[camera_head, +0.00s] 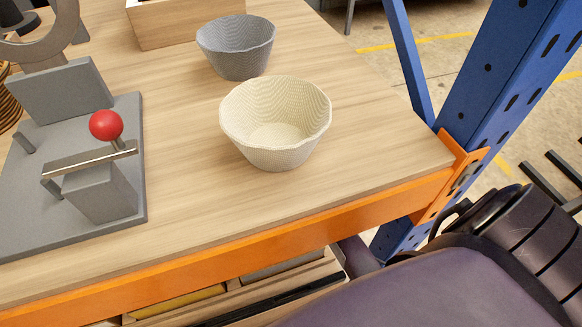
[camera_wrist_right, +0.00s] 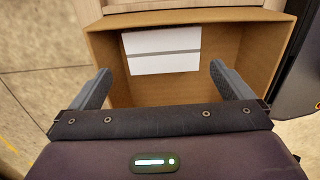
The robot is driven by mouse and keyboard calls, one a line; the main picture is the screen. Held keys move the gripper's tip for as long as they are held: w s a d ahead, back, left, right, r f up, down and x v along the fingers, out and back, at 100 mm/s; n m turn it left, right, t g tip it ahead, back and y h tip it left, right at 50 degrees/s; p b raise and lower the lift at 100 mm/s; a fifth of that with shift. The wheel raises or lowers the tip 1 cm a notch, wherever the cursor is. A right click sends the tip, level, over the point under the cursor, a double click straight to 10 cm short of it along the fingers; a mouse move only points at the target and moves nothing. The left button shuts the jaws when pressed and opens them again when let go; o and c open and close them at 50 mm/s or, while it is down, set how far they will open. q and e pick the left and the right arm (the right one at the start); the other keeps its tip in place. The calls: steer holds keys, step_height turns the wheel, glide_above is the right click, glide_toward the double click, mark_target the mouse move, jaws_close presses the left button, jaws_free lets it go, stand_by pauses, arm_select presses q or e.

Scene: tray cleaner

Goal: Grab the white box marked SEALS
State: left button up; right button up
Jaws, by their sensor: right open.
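A white box (camera_wrist_right: 164,42) lies inside an open cardboard carton (camera_wrist_right: 265,62) in the right wrist view, near the carton's far wall. A thin line runs across the white box; no SEALS marking is legible. My right gripper (camera_wrist_right: 160,67) is open, its two grey fingers on either side of the white box's near end as seen from the wrist, with visible gaps. I cannot tell how far the fingertips are above the box. The white box does not show in the head view, and my left gripper is not in view.
On the wooden table (camera_head: 370,130) stand a cream bowl (camera_head: 275,125), a grey bowl (camera_head: 236,48) and a grey fixture (camera_head: 100,190) with a red knob (camera_head: 106,125). A blue post (camera_head: 500,80) rises at the table's right corner. Carton walls surround the white box.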

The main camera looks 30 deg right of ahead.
steer(key=f, duration=0.2)
steer(key=f+b, duration=0.1)
steer(key=f, duration=0.3)
steer(key=shift+s+f+b, duration=0.25)
steer(key=shift+b, duration=0.1)
steer(key=shift+f, duration=0.5)
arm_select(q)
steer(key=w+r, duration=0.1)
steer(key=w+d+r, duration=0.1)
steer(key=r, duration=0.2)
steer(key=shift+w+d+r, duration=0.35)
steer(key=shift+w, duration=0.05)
arm_select(e)
steer(key=shift+c, duration=0.4)
steer(key=c, duration=0.9)
steer(key=shift+r, duration=0.2)
